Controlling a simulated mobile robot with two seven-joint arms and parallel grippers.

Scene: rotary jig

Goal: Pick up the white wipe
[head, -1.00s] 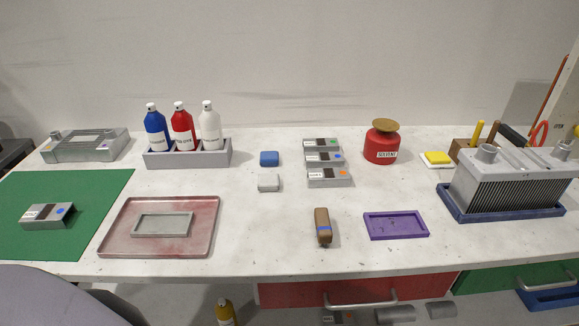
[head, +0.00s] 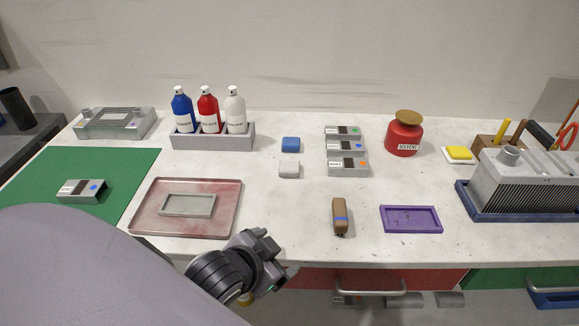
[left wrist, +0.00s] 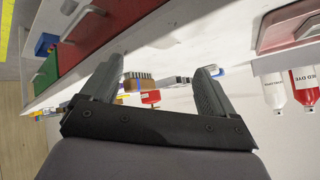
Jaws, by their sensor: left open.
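The white wipe (head: 289,170) is a small folded pale block lying on the white bench top, just in front of a similar blue wipe (head: 291,145). My left gripper (head: 272,260) is at the bench's front edge, right of the red tray and well short of the white wipe. In the left wrist view my left gripper (left wrist: 158,80) has its two fingers wide apart with nothing between them. I cannot make out the white wipe for certain in that view. My right gripper is not in view.
A bottle rack (head: 213,142) stands behind left, a red tray (head: 137,221) front left. Several labelled grey boxes (head: 348,168) stand right of the wipes. A brown brush (head: 340,217) and purple tray (head: 411,229) lie front right. Bench between gripper and wipe is clear.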

